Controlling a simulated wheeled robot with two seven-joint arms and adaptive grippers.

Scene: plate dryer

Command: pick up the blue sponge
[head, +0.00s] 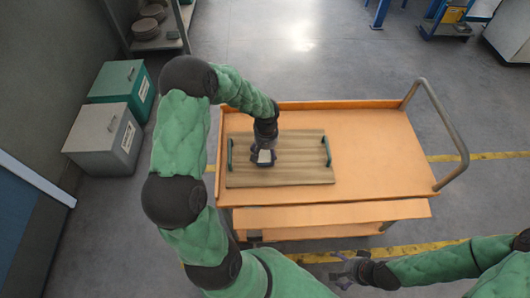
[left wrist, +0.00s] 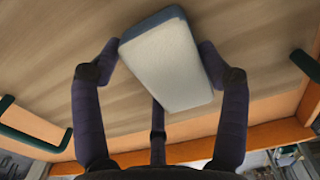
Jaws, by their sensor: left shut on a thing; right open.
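The sponge (left wrist: 165,62) shows a pale whitish face and a blue edge in the left wrist view. My right gripper (head: 348,268) is open and empty, in front of the cart at the lower right.
The tray lies on the left part of an orange cart (head: 375,145) with a grey push handle (head: 448,130) on the right. The cart top right of the tray is clear. A green-lidded bin (head: 120,80) and a grey bin (head: 102,138) stand on the floor at left.

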